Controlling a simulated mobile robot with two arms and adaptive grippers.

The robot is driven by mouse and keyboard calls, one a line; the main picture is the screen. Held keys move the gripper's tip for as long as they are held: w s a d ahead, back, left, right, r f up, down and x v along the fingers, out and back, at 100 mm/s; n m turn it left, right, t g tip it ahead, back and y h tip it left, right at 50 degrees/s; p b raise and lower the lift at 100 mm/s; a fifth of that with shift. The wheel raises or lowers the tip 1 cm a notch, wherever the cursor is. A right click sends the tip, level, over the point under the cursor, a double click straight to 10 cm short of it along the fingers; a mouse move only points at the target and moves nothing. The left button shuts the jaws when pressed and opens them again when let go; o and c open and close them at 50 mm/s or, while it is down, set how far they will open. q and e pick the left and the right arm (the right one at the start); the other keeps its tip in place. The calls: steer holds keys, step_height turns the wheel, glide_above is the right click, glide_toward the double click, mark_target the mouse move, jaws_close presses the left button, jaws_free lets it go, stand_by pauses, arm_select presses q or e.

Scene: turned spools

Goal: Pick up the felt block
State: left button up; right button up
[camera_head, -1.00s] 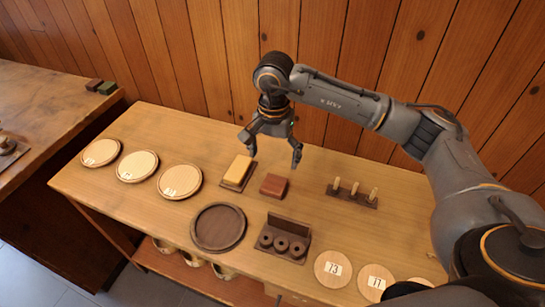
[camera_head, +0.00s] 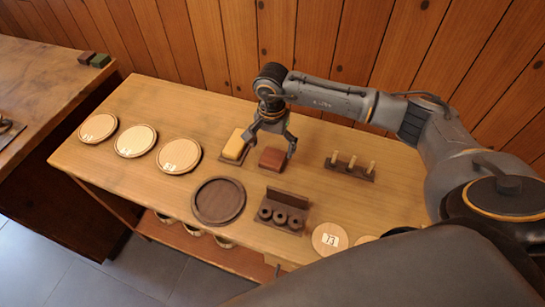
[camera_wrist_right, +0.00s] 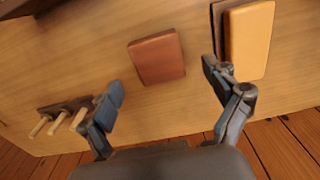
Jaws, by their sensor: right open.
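A reddish-brown block (camera_head: 273,159), which looks like the felt block, lies on the wooden table. It also shows whole in the right wrist view (camera_wrist_right: 157,57). My right gripper (camera_head: 269,147) is open and empty just above this block, fingers pointing down at either side. In the wrist view the block lies beyond and between the two fingertips (camera_wrist_right: 166,80), with no visible contact. A yellow block (camera_head: 234,145) sits on a dark base to its left, close to one finger in the wrist view. My left gripper is not in view.
A dark peg rack (camera_head: 350,168) stands right of the block. A dark round tray (camera_head: 218,201) and a dark holder with rings (camera_head: 284,211) are in front. Several pale round discs (camera_head: 179,155) lie at the left. A wooden wall stands behind the table.

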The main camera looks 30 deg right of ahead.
mark_target(272, 157)
step_height(272, 157, down, 3)
steer(key=shift+s+f+p, duration=0.1)
steer(key=shift+f+p, duration=0.05)
steer(key=shift+p, duration=0.3)
steer(key=shift+f, duration=0.25)
steer(key=c, duration=1.3)
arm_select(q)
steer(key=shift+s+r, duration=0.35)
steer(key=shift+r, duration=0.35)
arm_select(e)
steer(key=shift+o, duration=0.2)
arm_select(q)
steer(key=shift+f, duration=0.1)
arm_select(e)
steer(key=shift+r, duration=0.15)
steer(key=shift+r+b, duration=0.25)
steer(key=shift+b, duration=0.1)
step_height(272, 157, up, 2)
steer(key=shift+d+r+b, duration=0.1)
steer(key=shift+b, duration=0.65)
arm_select(q)
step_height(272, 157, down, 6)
steer(key=b, duration=0.3)
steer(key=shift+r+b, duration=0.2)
steer(key=shift+b, duration=0.15)
arm_select(e)
steer(key=s+a+r, duration=0.7)
steer(key=a+r, duration=0.3)
steer(key=a, duration=0.2)
steer(key=shift+s, duration=0.25)
